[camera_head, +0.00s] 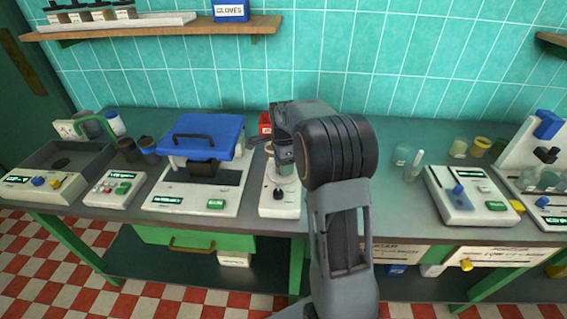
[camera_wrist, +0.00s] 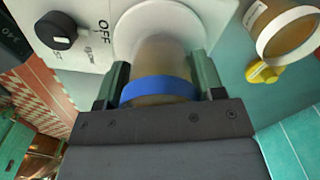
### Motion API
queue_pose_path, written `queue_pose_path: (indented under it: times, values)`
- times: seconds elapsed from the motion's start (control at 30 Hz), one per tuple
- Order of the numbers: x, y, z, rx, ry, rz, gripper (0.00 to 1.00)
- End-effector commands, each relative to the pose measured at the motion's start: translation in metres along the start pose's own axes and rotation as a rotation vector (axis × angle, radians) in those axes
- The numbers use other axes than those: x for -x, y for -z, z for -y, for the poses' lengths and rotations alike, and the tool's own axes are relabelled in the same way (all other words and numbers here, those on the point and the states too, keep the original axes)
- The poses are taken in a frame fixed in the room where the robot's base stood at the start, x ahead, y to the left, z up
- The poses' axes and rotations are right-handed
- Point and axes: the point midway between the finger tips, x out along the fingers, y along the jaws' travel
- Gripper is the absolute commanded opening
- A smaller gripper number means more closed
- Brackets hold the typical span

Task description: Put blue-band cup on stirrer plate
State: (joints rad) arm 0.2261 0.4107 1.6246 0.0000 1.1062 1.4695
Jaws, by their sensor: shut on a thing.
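The blue-band cup (camera_wrist: 163,57) is a brownish, see-through cup with a blue band (camera_wrist: 158,90), seen in the wrist view. My gripper (camera_wrist: 160,82) is shut on it, with one finger on each side of the band. The stirrer plate (camera_wrist: 195,18) is a white disc on a white stirrer with a black knob (camera_wrist: 56,30), directly beyond the cup. I cannot tell whether the cup touches the plate. In the head view my gripper (camera_head: 282,150) is over the stirrer (camera_head: 278,207), and my arm partly hides the cup.
A cup with a white band (camera_wrist: 285,30) and a yellow object (camera_wrist: 263,72) are beside the stirrer in the wrist view. A blue-lidded device (camera_head: 203,137) stands left of the stirrer. A white device (camera_head: 465,195) and small cups (camera_head: 458,148) are at the right.

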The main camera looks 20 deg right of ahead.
Motion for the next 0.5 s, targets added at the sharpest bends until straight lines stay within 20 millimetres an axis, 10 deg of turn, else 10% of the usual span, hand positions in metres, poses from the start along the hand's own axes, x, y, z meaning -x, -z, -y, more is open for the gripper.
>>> queue_pose_path:
  times: [0.1,0.13,0.5]
  values:
    - [-0.0041,0.0,0.0001,0.0,0.001,0.0,0.34]
    - [-0.0031,0.0,0.0,0.0,0.0,0.0,0.65]
    - [-0.0028,0.0,0.0,0.0,0.0,0.0,0.87]
